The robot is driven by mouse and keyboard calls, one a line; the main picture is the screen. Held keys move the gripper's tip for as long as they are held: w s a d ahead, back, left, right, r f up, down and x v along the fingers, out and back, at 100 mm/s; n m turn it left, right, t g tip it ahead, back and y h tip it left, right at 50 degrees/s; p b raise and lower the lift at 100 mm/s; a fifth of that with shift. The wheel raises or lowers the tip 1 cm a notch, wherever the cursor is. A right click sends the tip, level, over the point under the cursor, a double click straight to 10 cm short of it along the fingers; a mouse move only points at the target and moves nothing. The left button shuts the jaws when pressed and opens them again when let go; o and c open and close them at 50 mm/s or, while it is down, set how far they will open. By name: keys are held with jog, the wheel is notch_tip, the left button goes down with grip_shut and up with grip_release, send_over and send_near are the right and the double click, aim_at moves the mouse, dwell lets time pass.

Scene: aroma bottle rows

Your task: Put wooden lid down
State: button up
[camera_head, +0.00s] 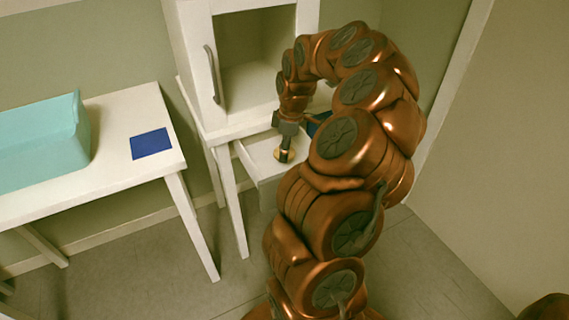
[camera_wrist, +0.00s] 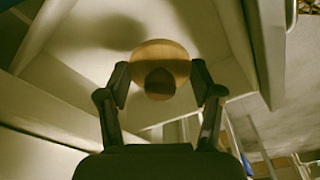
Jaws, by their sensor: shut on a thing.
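My gripper (camera_head: 285,150) reaches down over an open white drawer (camera_head: 248,163) below the cabinet. In the wrist view, its two fingers (camera_wrist: 160,80) are shut on a round, light wooden lid (camera_wrist: 160,53) with a darker knob facing the camera. The lid (camera_head: 284,157) also shows as a small tan disc at the gripper's tip in the head view. A shadow on the pale drawer floor (camera_wrist: 85,45) lies apart from the lid. I cannot tell how far the lid is above that floor.
A white cabinet (camera_head: 200,95) with an open-fronted compartment stands above the drawer. A white table (camera_head: 115,110) at left bears a teal bin (camera_head: 45,145) and a flat blue mat (camera_head: 151,143). A dark blue thing (camera_head: 318,122) is partly hidden behind my arm.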

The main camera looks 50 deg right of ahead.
jog(key=shift+f, duration=3)
jog(key=shift+f, duration=0.2)
jog(key=o, duration=0.9)
jog(key=shift+r, duration=0.1)
jog(key=shift+a+r, duration=0.1)
